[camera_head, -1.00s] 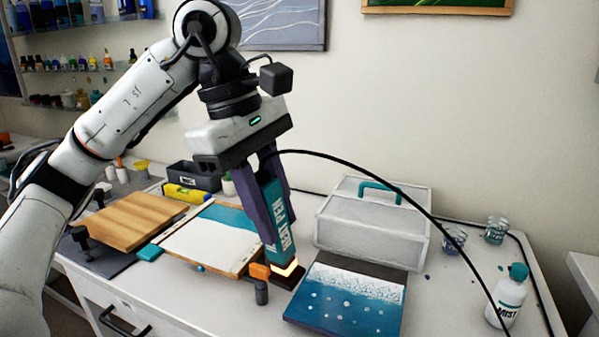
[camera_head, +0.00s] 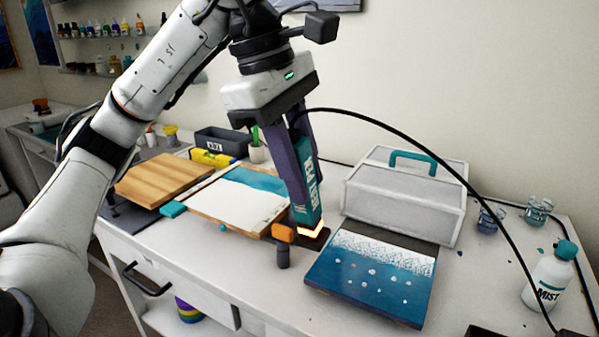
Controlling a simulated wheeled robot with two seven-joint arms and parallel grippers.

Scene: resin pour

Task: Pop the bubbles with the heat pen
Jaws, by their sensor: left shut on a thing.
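My left gripper (camera_head: 302,158) is shut on the heat pen (camera_head: 308,190), a teal tool with white lettering and a black cable. The pen points down and its tip glows orange-yellow. The tip is just left of the far left corner of the blue resin panel (camera_head: 345,290), near a dark piece beside the orange clamp. The panel is dark blue with a white foam band at its far edge. Several pale round bubbles (camera_head: 370,271) dot its blue part. My right gripper is not in view.
A grey-white box with a teal handle (camera_head: 405,200) stands behind the panel. A MIST bottle (camera_head: 548,282) and glass jars (camera_head: 537,211) are at the right. An orange clamp (camera_head: 283,233), a half-painted board (camera_head: 232,203) and a wooden board (camera_head: 163,178) lie left. The cable arcs over the box.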

